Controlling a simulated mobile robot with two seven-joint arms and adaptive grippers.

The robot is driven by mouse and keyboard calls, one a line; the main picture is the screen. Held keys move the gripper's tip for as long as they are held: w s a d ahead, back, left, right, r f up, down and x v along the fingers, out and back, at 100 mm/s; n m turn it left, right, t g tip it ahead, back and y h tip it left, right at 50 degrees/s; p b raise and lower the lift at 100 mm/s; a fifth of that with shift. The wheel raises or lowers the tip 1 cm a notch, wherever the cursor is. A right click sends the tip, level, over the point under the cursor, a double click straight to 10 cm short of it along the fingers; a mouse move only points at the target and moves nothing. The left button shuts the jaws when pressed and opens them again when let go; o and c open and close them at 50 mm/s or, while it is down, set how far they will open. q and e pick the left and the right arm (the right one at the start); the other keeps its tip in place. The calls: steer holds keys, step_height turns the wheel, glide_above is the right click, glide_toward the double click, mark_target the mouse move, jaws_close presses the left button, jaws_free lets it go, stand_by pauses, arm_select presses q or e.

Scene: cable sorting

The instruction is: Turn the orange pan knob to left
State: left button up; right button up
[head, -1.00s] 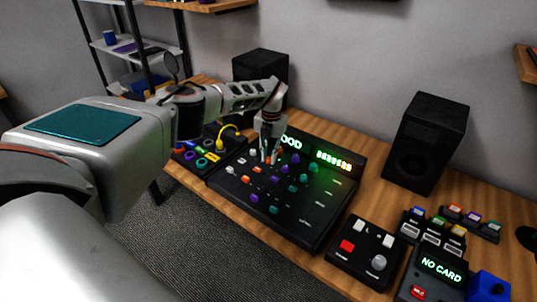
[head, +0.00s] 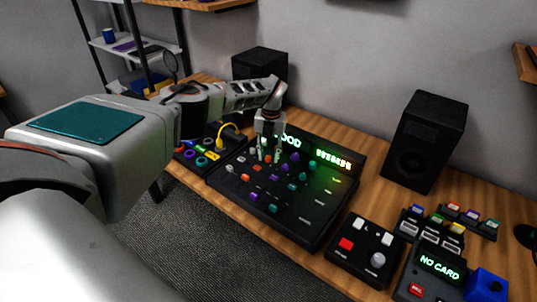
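The black mixing console (head: 310,222) lies on the wooden desk. Small coloured knobs and buttons, white, orange-red, purple and green, stand in rows on its top. My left gripper (head: 269,158) points down over the console's upper left part, its two fingers apart. A small orange knob (head: 268,159) shows between or just behind the fingertips; I cannot tell whether they touch it. Other orange-red pieces (head: 245,181) sit lower left on the console. Which way the knob points is too small to read. My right gripper is out of view.
A board with coloured rings and a yellow cable (head: 220,138) adjoins the console on the left. Black speakers (head: 425,140) stand behind and at right. A button box (head: 365,250) and a "NO CARD" device (head: 440,267) stand at the front right.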

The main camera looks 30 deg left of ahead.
mark_target(270, 157)
arm_select(q)
step_height(270, 157, up, 12)
steer(key=shift+d, duration=0.2)
stand_by(0.6)
steer(key=shift+w, duration=0.1)
stand_by(0.4)
